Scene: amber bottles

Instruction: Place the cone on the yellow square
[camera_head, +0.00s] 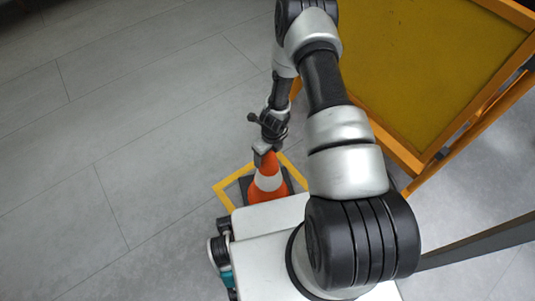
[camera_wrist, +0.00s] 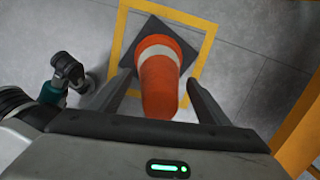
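The orange cone (camera_head: 268,181) with a white band stands upright on its dark base inside the yellow square (camera_head: 226,196), an outline on the floor. In the wrist view the cone (camera_wrist: 160,88) points up towards my gripper, its base turned relative to the yellow square (camera_wrist: 208,48). The near part of the base and outline is hidden by the cone and my gripper. My gripper (camera_wrist: 162,85) is open, with one finger on each side of the cone and a visible gap on both sides. In the head view my gripper (camera_head: 264,152) is at the cone's top.
A yellow panel with an orange frame (camera_head: 425,70) stands to the right of the arm. My own white base is close to the near side of the square. The grey tiled floor (camera_head: 110,130) to the left is clear.

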